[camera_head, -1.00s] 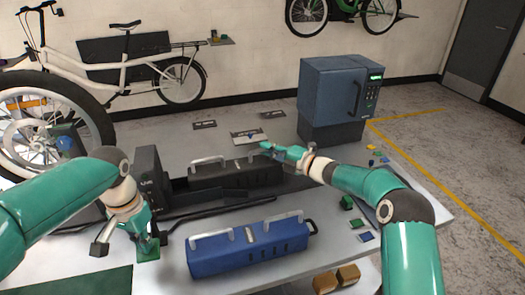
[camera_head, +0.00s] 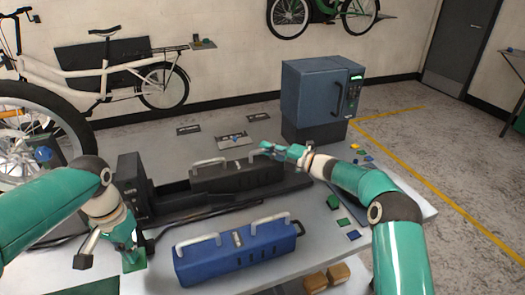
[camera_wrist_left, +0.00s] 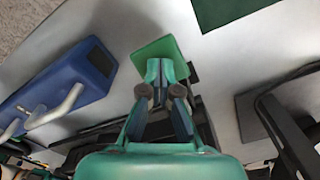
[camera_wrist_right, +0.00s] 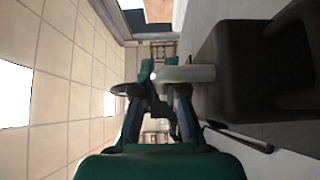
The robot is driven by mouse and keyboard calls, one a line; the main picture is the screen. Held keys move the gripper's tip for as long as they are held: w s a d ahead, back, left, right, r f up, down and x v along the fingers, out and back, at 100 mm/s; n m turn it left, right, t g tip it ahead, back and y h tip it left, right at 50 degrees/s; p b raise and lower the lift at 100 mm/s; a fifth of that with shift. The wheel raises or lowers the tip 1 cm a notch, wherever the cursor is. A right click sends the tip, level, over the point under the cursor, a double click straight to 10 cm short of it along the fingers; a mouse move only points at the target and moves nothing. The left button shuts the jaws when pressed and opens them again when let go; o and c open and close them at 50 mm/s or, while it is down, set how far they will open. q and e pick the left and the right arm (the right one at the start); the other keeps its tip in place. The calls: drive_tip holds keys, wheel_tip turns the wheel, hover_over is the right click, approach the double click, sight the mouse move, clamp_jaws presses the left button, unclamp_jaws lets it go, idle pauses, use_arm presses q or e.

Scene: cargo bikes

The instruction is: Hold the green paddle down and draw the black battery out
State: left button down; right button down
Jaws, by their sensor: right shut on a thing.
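The black battery (camera_head: 236,179) lies in its long black dock (camera_head: 180,208), with a gap between it and the upright block (camera_head: 132,185) at the dock's left end. My right gripper (camera_head: 267,148) is shut on the battery's right-hand grey handle; this handle (camera_wrist_right: 190,74) also shows in the right wrist view. The green paddle (camera_head: 134,264) is at the front left of the dock. My left gripper (camera_head: 132,246) points down at it with fingertips together; in the left wrist view the tips overlap the paddle (camera_wrist_left: 152,50), and contact is hard to judge.
A blue battery (camera_head: 235,258) with two grey handles lies in front of the dock. A blue-grey cabinet (camera_head: 309,95) stands at the back right. Small green and blue pieces and brown blocks (camera_head: 326,277) lie at the right and front.

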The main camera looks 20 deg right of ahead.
drive_tip(key=d, duration=0.6)
drive_tip(key=shift+d, duration=0.25)
idle(0.5)
idle(0.3)
use_arm(q)
drive_tip(key=shift+r, duration=3.5)
wheel_tip(320, 180, up, 12)
use_arm(e)
drive_tip(key=c, duration=1.2)
unclamp_jaws()
drive_tip(key=shift+a, duration=0.1)
